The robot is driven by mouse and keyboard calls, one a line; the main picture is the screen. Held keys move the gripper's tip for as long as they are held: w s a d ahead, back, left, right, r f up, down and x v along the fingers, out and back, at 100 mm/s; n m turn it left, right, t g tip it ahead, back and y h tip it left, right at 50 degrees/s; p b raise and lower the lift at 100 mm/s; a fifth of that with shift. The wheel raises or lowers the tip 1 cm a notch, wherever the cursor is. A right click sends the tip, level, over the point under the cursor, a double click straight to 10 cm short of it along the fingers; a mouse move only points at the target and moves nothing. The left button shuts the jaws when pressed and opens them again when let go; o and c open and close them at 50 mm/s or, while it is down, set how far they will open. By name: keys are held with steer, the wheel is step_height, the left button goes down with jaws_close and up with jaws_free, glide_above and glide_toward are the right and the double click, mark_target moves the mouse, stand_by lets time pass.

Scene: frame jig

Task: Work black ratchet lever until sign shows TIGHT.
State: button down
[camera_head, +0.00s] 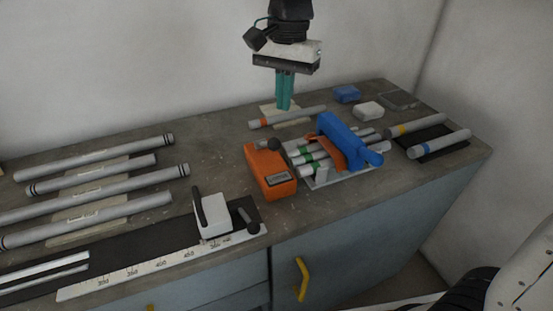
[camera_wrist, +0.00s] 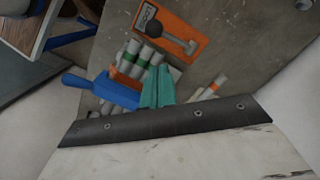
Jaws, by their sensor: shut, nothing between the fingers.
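An orange ratchet box (camera_head: 264,178) stands mid-bench, and it also shows in the wrist view (camera_wrist: 183,32). Its black lever with a round knob (camera_head: 268,145) lies on top; the wrist view shows the knob (camera_wrist: 154,28) and arm. A small sign (camera_head: 279,181) sits on the box, its word too small to read. Beside the box, a blue clamp (camera_head: 338,136) with an orange part spans several green-banded tubes (camera_head: 312,157). My gripper (camera_head: 284,108) has teal fingers, shut and empty, pointing down above the bench behind the box, apart from the lever.
A white block with a black handle (camera_head: 211,215) stands at the front beside a ruler (camera_head: 160,262). Several loose tubes (camera_head: 95,155) lie at left. An orange-banded tube (camera_head: 288,117) lies below my gripper. Blue (camera_head: 347,94) and white (camera_head: 368,111) blocks sit at the back right.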

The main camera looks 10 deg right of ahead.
steer(key=s+r, duration=0.1)
steer(key=s+a+r, duration=0.1)
steer(key=shift+s+a, duration=0.3)
steer(key=shift+s+a+f, duration=0.1)
steer(key=shift+s+f, duration=0.1)
steer(key=shift+f, duration=1.5)
steer(key=shift+s+a+f, duration=0.1)
steer(key=shift+s+f, duration=0.05)
steer(key=shift+f, duration=1.65)
